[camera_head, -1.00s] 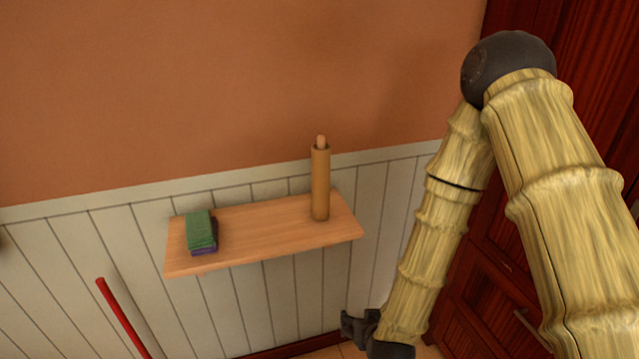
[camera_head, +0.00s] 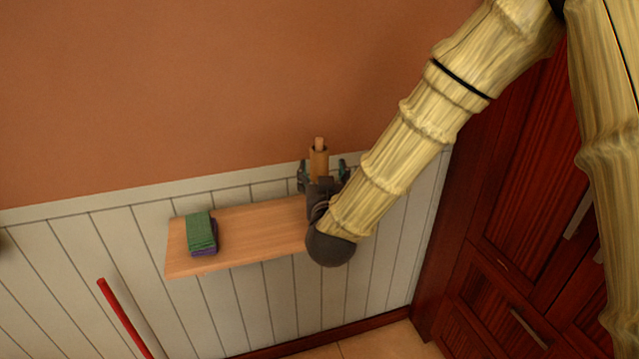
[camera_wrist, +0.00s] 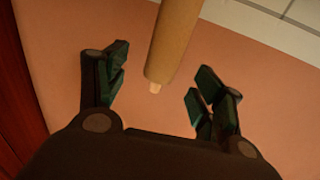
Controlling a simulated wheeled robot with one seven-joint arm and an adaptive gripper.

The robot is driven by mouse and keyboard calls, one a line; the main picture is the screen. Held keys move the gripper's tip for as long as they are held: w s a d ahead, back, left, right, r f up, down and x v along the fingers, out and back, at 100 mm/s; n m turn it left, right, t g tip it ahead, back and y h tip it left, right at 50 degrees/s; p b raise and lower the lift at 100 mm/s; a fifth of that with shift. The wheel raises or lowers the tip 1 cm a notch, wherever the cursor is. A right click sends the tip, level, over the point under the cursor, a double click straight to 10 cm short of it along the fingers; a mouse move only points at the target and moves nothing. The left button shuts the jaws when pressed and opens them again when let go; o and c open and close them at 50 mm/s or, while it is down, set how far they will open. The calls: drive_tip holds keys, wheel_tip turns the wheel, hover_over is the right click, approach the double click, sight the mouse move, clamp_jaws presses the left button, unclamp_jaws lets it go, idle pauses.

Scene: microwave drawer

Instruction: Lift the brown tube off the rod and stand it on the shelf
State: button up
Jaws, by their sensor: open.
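The brown tube (camera_head: 318,163) stands upright at the right end of the wooden shelf (camera_head: 255,230), around a rod (camera_head: 319,142) whose paler tip sticks out of its top. My gripper (camera_head: 322,173) is in front of the tube, with an open finger on each side of its upper part. My gripper and wrist hide the tube's lower part and the shelf's right end. In the wrist view the tube (camera_wrist: 172,40) lies between the spread fingers of my gripper (camera_wrist: 160,78), with a gap on both sides.
A green and purple block, perhaps sponges (camera_head: 201,233), lies on the shelf's left part. The shelf's middle is bare. A red pole (camera_head: 124,316) stands at lower left. Dark red cabinets (camera_head: 500,220) are on the right. The wall (camera_head: 200,90) is close behind the shelf.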

sight(320, 163)
drive_tip(key=shift+w+a+p, duration=0.2)
drive_tip(key=shift+w+p, duration=0.4)
drive_tip(key=shift+w, duration=1.2)
drive_tip(key=shift+w+a+p, duration=0.15)
drive_tip(key=shift+w+p, duration=0.45)
drive_tip(key=shift+w, duration=1.2)
drive_tip(key=c, duration=0.8)
